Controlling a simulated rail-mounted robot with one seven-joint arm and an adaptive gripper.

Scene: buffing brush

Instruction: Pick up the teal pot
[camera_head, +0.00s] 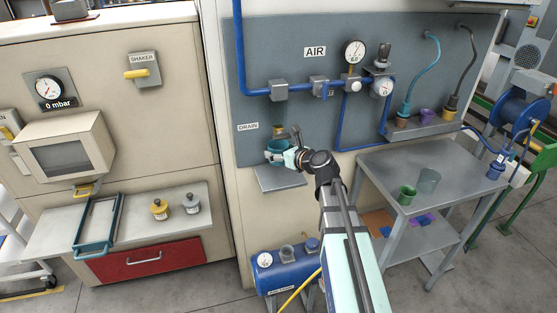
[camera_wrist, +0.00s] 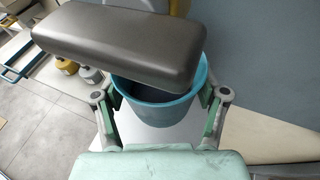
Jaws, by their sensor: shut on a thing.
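The teal pot (camera_wrist: 158,113) is between the fingers of my gripper (camera_wrist: 160,122) in the wrist view. The fingers touch it on its left and right sides, and my gripper is shut on it. A dark grey block-like part covers the far part of its rim. In the head view the pot (camera_head: 279,146) shows partly at my gripper (camera_head: 285,157), under the drain fitting and just above the small grey shelf (camera_head: 280,180). I cannot tell whether the pot touches the shelf.
The drain valve (camera_head: 279,91) and blue pipe (camera_head: 240,60) are on the panel close above my gripper. A blue tank (camera_head: 282,273) stands below.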

